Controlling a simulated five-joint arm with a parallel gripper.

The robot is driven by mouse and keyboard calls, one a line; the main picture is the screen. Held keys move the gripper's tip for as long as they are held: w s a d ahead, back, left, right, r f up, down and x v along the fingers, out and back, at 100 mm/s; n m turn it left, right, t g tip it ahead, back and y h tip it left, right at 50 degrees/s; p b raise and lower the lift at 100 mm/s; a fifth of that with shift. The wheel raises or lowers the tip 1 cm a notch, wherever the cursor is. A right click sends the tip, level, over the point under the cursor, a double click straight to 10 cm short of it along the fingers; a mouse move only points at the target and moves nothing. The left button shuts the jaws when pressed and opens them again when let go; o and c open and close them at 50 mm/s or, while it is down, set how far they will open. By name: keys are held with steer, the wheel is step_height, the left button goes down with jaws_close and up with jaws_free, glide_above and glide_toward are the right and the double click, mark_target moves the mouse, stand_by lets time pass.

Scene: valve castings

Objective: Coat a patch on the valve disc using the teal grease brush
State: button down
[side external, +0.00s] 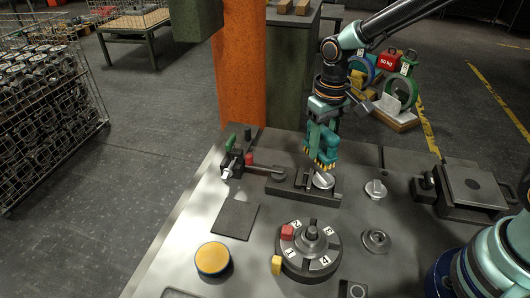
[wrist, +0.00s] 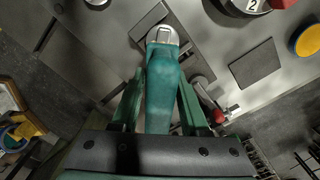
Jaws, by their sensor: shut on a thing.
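The teal grease brush (wrist: 163,90) is held between the two green fingers of my gripper (wrist: 157,105) in the wrist view. In the side view, my gripper (side external: 322,140) points down with the teal brush in it, and yellowish tips show at its lower end. A silver round piece, apparently the valve disc (side external: 323,181), sits on a dark fixture (side external: 290,185) directly below. In the wrist view a silver rounded piece (wrist: 162,34) shows just past the brush's end; I cannot tell whether they touch.
A numbered round turntable (side external: 308,262) with a red block (side external: 287,232) stands in front. A yellow-topped round tub (side external: 212,258) and dark square pad (side external: 235,220) lie left. A red-handled clamp (side external: 249,158) is close by. Metal round parts (side external: 376,190) and a plate fixture (side external: 472,190) stand right.

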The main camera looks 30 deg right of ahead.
mark_target(325, 129)
step_height(325, 129, down, 3)
steer(key=shift+r, duration=0.1)
steer(key=shift+s+a, duration=0.2)
steer(key=shift+s, duration=2.8)
steer(key=shift+w+d, duration=0.2)
steer(key=shift+w, duration=2.9)
steer(key=shift+s+r, duration=0.1)
steer(key=shift+r, duration=3.8)
